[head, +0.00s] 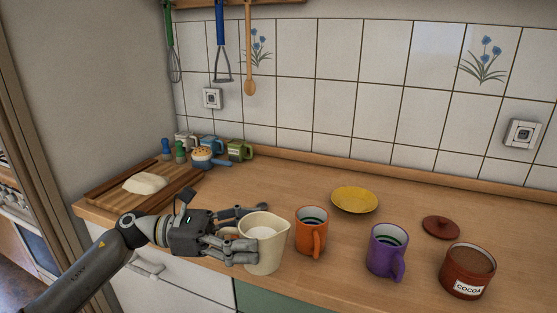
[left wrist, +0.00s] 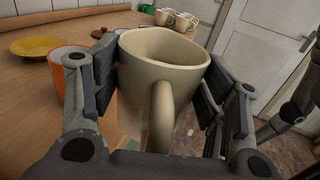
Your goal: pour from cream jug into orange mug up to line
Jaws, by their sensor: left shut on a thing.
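The cream jug (head: 263,257) stands upright near the counter's front edge, with pale liquid inside. My left gripper (head: 243,236) is shut on the cream jug, its fingers on either side of the body. In the left wrist view, the jug (left wrist: 164,60) sits between the fingers of my left gripper (left wrist: 160,95), its handle towards the camera. I cannot tell whether its base touches the counter. The orange mug (head: 310,236) stands upright just right of the jug, with dark rings visible inside. It is partly hidden by a finger in the left wrist view (left wrist: 68,62).
A purple mug (head: 383,257), a cocoa pot (head: 467,272) and its brown lid (head: 441,227) stand to the right. A yellow plate (head: 355,200) lies behind the orange mug. The counter's middle back is clear.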

